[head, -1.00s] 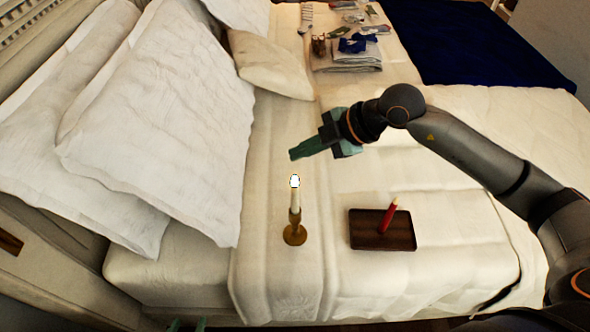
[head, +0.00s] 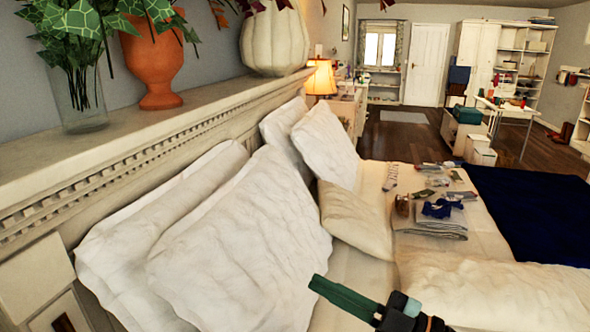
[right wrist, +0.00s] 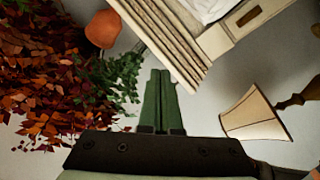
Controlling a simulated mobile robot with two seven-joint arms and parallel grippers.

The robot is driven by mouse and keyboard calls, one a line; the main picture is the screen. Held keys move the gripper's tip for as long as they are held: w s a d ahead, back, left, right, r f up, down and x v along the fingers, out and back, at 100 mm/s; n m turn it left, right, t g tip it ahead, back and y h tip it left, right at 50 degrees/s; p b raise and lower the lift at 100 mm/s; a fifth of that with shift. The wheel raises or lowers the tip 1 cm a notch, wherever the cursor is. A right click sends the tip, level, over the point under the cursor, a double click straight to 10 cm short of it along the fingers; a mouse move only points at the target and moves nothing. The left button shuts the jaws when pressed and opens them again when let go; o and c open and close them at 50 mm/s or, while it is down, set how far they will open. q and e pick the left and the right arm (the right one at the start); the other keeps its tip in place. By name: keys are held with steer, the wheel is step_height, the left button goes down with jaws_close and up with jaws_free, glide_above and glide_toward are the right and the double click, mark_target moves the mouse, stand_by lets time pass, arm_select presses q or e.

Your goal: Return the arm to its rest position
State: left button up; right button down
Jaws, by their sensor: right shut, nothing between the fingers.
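My right gripper (head: 318,284) shows at the bottom of the head view, with its green fingers pointing left and up over the bed. It is shut and empty. In the right wrist view its green fingers (right wrist: 161,75) lie side by side with nothing between them. Most of my right arm is below the edge of the head view. My left gripper is not in view.
White pillows (head: 250,240) lean on the headboard (head: 130,160) at left. A beige cushion (head: 355,220), folded laundry (head: 440,222) and a dark blue blanket (head: 540,215) lie on the bed. A vase (head: 80,100), terracotta pot (head: 155,60) and white pumpkin (head: 272,40) stand on the ledge.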

steer(key=w+d+r+m+t+h, duration=0.1)
steer(key=w+d+m+t+h, duration=0.2)
steer(key=d+m+t+h, duration=0.85)
steer(key=s+d+f+m+g+h, duration=0.1)
steer(key=d+f+m+g+h, duration=0.25)
steer(key=f, duration=0.35)
steer(key=s+d+f+m+g+h, duration=0.1)
steer(key=d+f+m+g+h, duration=0.3)
steer(key=f, duration=0.3)
steer(key=s+a+f+n+g+y, duration=0.1)
steer(key=s+a+f+g+y, duration=0.15)
steer(key=s+f+g, duration=1.25)
steer(key=s+a+f+t+y, duration=0.1)
steer(key=a+f+t, duration=0.3)
steer(key=f+t, duration=0.5)
steer(key=shift+a+f+t, duration=0.3)
steer(key=shift+f+t, duration=0.1)
steer(key=shift+f, duration=1.15)
